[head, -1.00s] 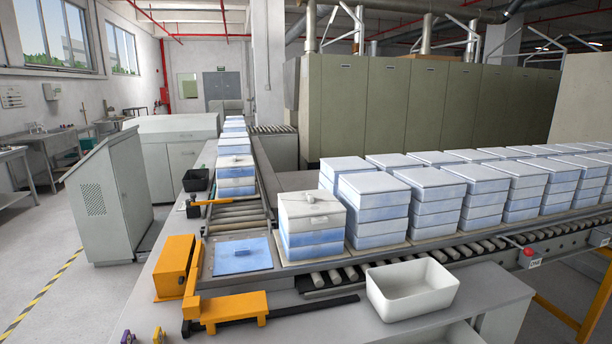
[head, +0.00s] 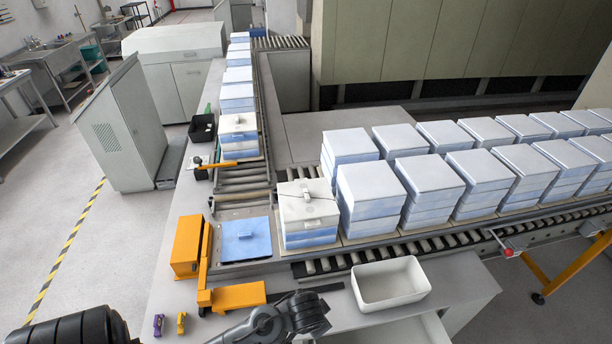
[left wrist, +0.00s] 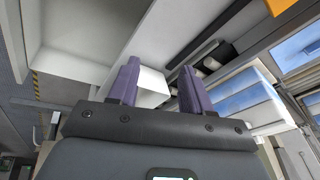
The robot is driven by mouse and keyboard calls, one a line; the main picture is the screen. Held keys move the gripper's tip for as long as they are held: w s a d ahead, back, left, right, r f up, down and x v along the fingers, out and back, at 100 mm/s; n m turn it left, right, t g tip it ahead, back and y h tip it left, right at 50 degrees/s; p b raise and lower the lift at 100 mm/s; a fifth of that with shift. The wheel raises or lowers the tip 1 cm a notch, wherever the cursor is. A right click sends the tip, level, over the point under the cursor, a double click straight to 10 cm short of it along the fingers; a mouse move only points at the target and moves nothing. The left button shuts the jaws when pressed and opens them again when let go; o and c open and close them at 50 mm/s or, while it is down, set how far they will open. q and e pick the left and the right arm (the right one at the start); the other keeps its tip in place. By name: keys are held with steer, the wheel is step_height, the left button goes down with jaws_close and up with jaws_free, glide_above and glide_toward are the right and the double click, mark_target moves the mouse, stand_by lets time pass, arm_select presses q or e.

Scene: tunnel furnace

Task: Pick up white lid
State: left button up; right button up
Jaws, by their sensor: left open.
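A white lid (head: 308,200) with a small raised handle lies on top of a white-and-blue stack at the corner of the roller line. A similar white lid (head: 238,123) tops a stack farther back on the left line. My left arm shows along the bottom edge of the head view, but its fingertips cannot be made out there. In the left wrist view my left gripper (left wrist: 160,73) has its two purple fingers apart. A white surface shows behind and between them; I cannot tell if they touch it. My right gripper is not in view.
A white open bin (head: 391,284) stands right of my left arm. A blue plate (head: 246,239) lies left of the corner stack, beside an orange bracket (head: 238,296). Several stacks (head: 430,173) line the rollers to the right. Small purple and yellow items lie at the front left.

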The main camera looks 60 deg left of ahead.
arm_select(q)
steer(key=w+a+r+n+y, duration=0.1)
steer(key=w+a+r+n, duration=0.2)
steer(key=w+a, duration=0.4)
steer(key=w+a+r+n+y, duration=0.1)
steer(key=w+a+r+n, duration=0.1)
steer(key=w+a+r, duration=0.5)
steer(key=n+g, duration=0.2)
steer(key=n, duration=0.6)
glide_toward(307, 193)
steer(key=shift+p+x, duration=0.4)
steer(key=shift+x, duration=3.85)
jaws_close()
